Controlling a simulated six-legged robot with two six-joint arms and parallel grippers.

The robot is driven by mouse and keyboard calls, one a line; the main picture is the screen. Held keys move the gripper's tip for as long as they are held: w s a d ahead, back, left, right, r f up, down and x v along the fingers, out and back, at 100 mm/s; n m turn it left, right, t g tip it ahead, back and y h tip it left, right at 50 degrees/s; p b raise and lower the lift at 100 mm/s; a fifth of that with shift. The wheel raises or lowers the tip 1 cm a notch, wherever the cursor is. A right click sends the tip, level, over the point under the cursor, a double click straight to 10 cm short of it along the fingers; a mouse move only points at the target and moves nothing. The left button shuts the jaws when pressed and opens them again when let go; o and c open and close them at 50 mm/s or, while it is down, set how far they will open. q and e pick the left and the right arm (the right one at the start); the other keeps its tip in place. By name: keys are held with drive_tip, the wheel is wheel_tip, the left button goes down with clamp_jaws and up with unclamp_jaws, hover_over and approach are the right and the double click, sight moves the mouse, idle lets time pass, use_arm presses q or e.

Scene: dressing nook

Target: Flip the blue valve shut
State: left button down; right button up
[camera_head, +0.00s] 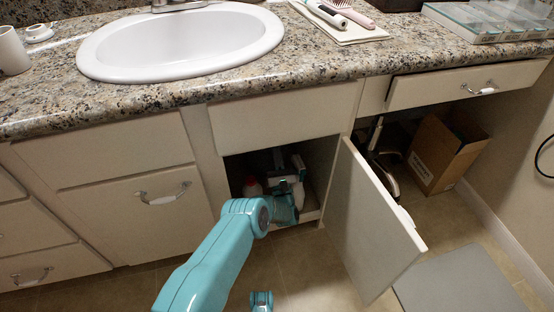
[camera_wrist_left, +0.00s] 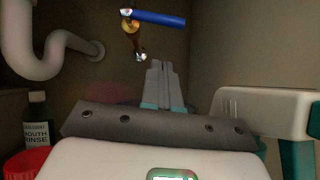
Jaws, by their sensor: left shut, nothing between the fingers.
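The blue valve (camera_wrist_left: 158,18) shows at the top of the left wrist view. Its blue lever lies nearly level and points right from a brass body (camera_wrist_left: 130,26) on the cabinet's back wall. My left gripper (camera_wrist_left: 160,66) is shut and empty, with its fingers below the lever and apart from it in the picture. In the head view, my left gripper (camera_head: 279,158) reaches inside the open cabinet under the sink. The valve cannot be made out there. My right gripper is not in view.
A white drain pipe (camera_wrist_left: 50,42) curves left of the valve. A mouth rinse bottle (camera_wrist_left: 38,120) and a red lid (camera_wrist_left: 26,164) stand low at left. The open cabinet door (camera_head: 370,225) borders the opening's right side. A cardboard box (camera_head: 440,155) stands further right.

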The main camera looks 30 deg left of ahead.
use_arm(q)
drive_tip(key=r, duration=0.1)
drive_tip(key=w+r, duration=0.1)
drive_tip(key=r, duration=0.1)
drive_tip(key=a+r, duration=0.1)
drive_tip(key=shift+w+r, duration=0.35)
drive_tip(key=shift+r, duration=0.05)
idle(0.4)
